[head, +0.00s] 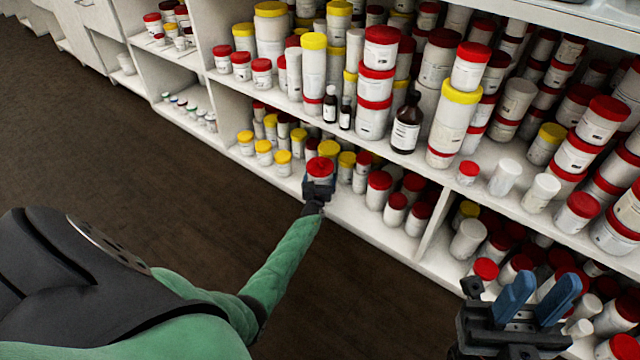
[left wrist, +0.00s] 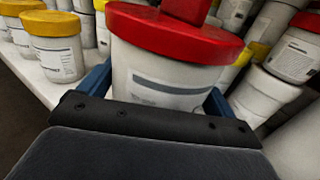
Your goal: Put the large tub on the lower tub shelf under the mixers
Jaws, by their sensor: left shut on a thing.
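The large tub (head: 320,167) is white with a red lid. It is at the front of the lower shelf (head: 354,212), among smaller yellow- and red-lidded tubs. My left gripper (head: 319,188) is shut on it from the front. In the left wrist view the tub (left wrist: 165,80) stands nearly upright between the blue fingers, its label facing me. Another red piece overlaps its lid at the top edge. Whether its base touches the shelf is hidden by the gripper. My right gripper (head: 540,295) is open and empty, at the lower right in front of the shelves.
The upper shelf (head: 290,103) is crowded with stacked tubs and brown bottles (head: 406,125). Yellow-lidded tubs (head: 264,152) stand left of the held tub, red-lidded ones (head: 378,190) right of it. An upright divider (head: 432,222) closes the bay at the right. The brown floor (head: 130,150) is clear.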

